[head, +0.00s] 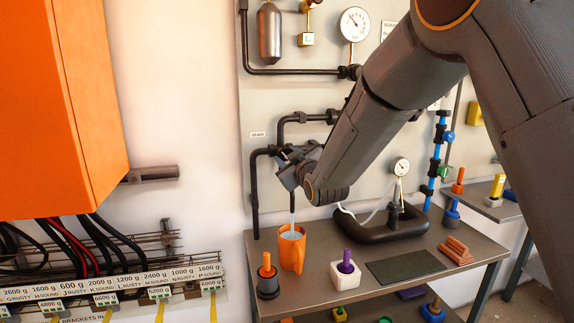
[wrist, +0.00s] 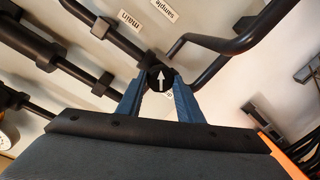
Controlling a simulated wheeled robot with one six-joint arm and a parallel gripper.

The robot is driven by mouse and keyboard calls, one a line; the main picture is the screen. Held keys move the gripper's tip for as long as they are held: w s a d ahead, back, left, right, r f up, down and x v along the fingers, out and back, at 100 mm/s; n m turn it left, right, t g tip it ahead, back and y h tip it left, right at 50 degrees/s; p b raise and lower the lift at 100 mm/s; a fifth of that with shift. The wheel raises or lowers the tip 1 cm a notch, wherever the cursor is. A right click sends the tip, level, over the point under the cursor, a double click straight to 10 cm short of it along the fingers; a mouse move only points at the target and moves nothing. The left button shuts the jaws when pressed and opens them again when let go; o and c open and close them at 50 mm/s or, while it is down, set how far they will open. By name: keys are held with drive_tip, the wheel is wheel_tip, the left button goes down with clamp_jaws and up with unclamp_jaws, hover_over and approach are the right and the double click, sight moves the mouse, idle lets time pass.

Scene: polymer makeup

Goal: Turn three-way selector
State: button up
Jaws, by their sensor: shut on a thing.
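The three-way selector is a round black knob with a white arrow (wrist: 160,79) in the wrist view. The arrow points to the top of that picture. My gripper (wrist: 160,90) has its two blue fingers on either side of the knob and is shut on it. In the head view my gripper (head: 288,168) is at the pipework on the grey panel, and it hides the knob. Labels reading "main" (wrist: 130,20) and "sample" (wrist: 164,9) are beside the pipes. An orange mug (head: 291,252) stands below, with a pale blue stream (head: 292,216) running down into it.
Black pipes (head: 254,195) run close around my gripper. An orange cabinet (head: 62,110) hangs at left.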

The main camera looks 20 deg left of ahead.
drive_tip(key=n+b, duration=0.2)
drive_tip(key=n, duration=0.2)
drive_tip(key=shift+s+a, duration=0.1)
drive_tip(key=shift+a, duration=0.05)
drive_tip(key=n+h+b, duration=0.1)
drive_tip(key=n, duration=0.4)
idle(0.6)
drive_tip(key=o, duration=1.1)
drive_tip(key=shift+s+a, duration=0.15)
drive_tip(key=shift+c, duration=0.2)
drive_tip(key=shift+d+b, duration=0.2)
drive_tip(key=shift+b, duration=0.1)
drive_tip(key=b+v, duration=0.1)
drive_tip(key=v, duration=0.6)
drive_tip(key=shift+s+b, duration=0.3)
drive_tip(key=shift+b, duration=0.1)
drive_tip(key=shift+d, duration=0.1)
